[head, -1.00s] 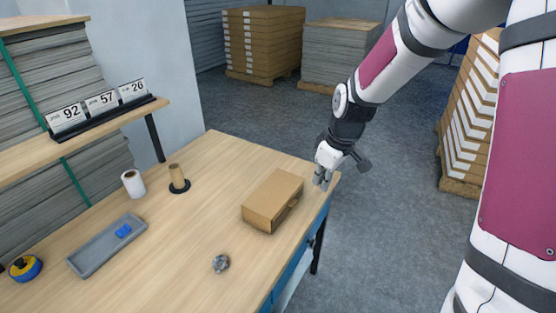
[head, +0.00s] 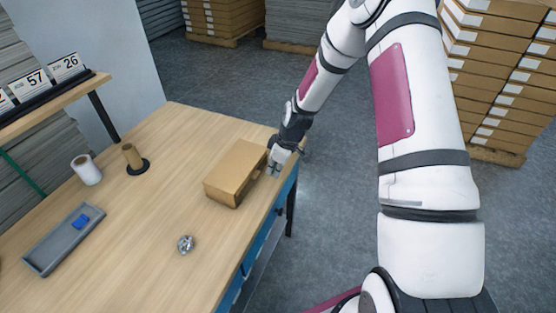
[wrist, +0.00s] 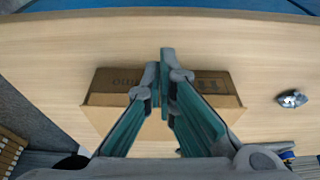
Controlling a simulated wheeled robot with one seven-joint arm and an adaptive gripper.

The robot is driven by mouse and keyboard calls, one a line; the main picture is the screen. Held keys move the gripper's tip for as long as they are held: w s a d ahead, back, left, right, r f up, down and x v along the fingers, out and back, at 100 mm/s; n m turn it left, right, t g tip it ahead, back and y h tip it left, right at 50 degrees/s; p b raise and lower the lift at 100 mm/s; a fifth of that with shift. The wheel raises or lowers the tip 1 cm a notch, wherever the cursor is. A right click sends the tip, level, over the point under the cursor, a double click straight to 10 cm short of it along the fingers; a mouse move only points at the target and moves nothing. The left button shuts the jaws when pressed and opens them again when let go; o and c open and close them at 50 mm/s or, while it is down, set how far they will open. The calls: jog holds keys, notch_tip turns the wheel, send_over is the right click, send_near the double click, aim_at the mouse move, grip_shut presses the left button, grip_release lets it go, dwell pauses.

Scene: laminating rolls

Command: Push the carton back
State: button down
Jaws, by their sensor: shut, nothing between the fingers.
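The brown closed carton (head: 237,170) lies flat on the wooden table (head: 165,190), near its right edge. My gripper (head: 273,168) is low beside the carton's right side, between it and the table edge. I cannot tell whether they touch. In the wrist view the carton (wrist: 105,84) shows behind my gripper's fingers (wrist: 167,62), which are closed together with nothing between them. The fingers hide the middle of the carton and part of its printing.
A crumpled silver ball (head: 186,244) lies in front of the carton. A grey tray (head: 50,252) with a blue item, a white roll (head: 87,169) and a brown core on a black base (head: 133,158) stand left. The table behind the carton is clear.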

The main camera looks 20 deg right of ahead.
jog(key=shift+x, duration=1)
jog(key=shift+w+a, duration=0.8)
jog(key=shift+a, duration=0.1)
jog(key=shift+w+a, duration=0.4)
jog(key=shift+w, duration=0.05)
jog(key=shift+w+a, duration=0.1)
jog(key=shift+w, duration=0.05)
jog(key=w+a+b, duration=1.2)
jog(key=w+a, duration=0.1)
jog(key=w, duration=0.1)
jog(key=shift+a+f, duration=0.15)
jog(key=shift+a, duration=0.2)
jog(key=shift+w+a+b, duration=0.25)
jog(key=shift+a+b, duration=0.1)
jog(key=shift+a, duration=0.05)
jog(key=shift+s, duration=0.1)
